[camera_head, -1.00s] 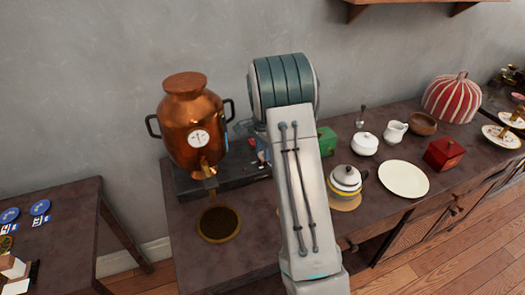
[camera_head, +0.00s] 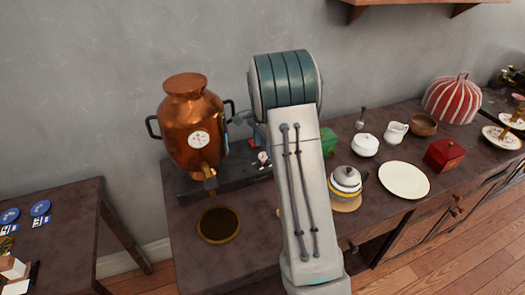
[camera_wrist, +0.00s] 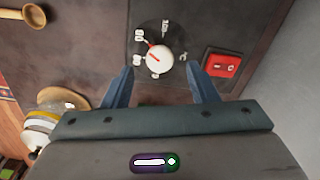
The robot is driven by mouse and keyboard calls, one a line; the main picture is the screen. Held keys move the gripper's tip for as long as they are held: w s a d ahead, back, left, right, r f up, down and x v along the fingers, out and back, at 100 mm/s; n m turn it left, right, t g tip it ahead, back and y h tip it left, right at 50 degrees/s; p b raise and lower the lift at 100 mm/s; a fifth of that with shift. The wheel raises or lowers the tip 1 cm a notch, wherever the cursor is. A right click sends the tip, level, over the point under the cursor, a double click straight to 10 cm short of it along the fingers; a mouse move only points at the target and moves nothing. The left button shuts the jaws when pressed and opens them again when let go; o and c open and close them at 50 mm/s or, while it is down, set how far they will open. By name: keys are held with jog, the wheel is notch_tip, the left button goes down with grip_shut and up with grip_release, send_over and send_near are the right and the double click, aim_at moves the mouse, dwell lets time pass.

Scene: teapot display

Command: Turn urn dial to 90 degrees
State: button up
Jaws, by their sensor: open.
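The copper urn (camera_head: 190,125) stands on a dark base (camera_head: 187,184) at the left of the counter. In the wrist view the dial, a round white knob (camera_wrist: 160,62) with a red mark, sits on a black numbered face (camera_wrist: 150,35). The red mark points to the upper left, toward the blurred numbers there; its exact reading cannot be told. My gripper (camera_wrist: 161,70) is open, with one blue finger on each side of the knob's lower part, apart from it. In the head view my arm hides most of the gripper.
A red switch (camera_wrist: 221,65) is close to the right finger in the wrist view. A round dark drip tray (camera_head: 219,225) is in front of the urn. A yellow-banded teapot (camera_head: 346,180), white plate (camera_head: 404,180) and red box (camera_head: 445,154) stand to the right.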

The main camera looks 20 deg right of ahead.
notch_tip(320, 180, up, 10)
jog(key=shift+r, duration=0.2)
dwell(0.4)
jog(key=s+a+r+n+t+p, duration=0.1)
jog(key=s+a+r+n, duration=0.25)
jog(key=s, duration=0.35)
jog(key=s+a+r+n, duration=0.3)
jog(key=s+a, duration=0.1)
jog(key=s, duration=0.3)
jog(key=s+a+f+n+t, duration=0.1)
jog(key=s+n, duration=0.3)
jog(key=s, duration=0.4)
jog(key=s+a+f+n+p, duration=0.1)
jog(key=s+a+n, duration=0.2)
jog(key=s, duration=0.6)
jog(key=shift+a+n+t+p, duration=0.3)
jog(key=shift+n+t, duration=0.1)
jog(key=shift+n, duration=0.25)
